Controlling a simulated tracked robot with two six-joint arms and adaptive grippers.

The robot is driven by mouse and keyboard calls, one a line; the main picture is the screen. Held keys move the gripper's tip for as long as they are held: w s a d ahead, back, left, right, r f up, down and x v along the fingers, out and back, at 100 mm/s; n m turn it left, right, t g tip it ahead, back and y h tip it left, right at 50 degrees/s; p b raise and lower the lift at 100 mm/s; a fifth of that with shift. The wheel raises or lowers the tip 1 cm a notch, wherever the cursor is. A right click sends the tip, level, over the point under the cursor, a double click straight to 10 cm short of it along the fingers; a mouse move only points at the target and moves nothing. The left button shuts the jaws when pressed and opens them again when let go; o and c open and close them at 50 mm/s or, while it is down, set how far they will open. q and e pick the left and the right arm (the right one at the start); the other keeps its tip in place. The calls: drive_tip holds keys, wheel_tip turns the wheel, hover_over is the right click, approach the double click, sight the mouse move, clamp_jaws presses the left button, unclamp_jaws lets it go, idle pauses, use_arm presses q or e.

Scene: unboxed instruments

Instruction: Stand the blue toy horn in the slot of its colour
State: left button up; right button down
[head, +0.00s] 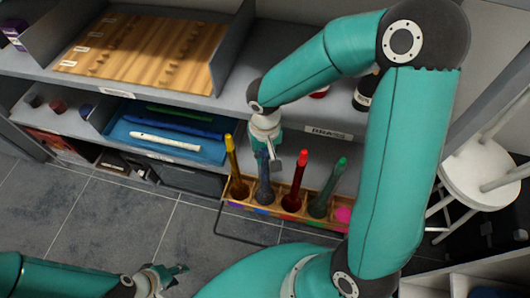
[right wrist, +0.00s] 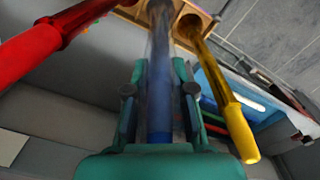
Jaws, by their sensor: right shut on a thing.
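The blue toy horn (head: 264,182) is upright in the head view, bell down, at the second place from the left in the wooden rack (head: 260,212), above a blue mark. My right gripper (head: 270,158) is shut on its upper part. In the right wrist view the blue horn (right wrist: 159,75) runs between the two fingers (right wrist: 160,90) towards the rack (right wrist: 205,20). Whether its bell rests fully in the slot cannot be told. My left gripper (head: 172,277) is open and empty at the bottom left, apart from the rack.
A yellow horn (head: 233,165) stands left of the blue one; a red horn (head: 298,180) and a green horn (head: 329,190) stand to the right. A pink thing (head: 343,214) is at the rack's right end. Shelves and a blue tray (head: 205,155) lie behind; a white stool (head: 485,172) is at right.

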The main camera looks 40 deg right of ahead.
drive_tip(key=shift+f+b, duration=0.4)
drive_tip(key=shift+b, duration=0.1)
drive_tip(key=c, duration=0.9)
unclamp_jaws()
wheel_tip(320, 180, up, 12)
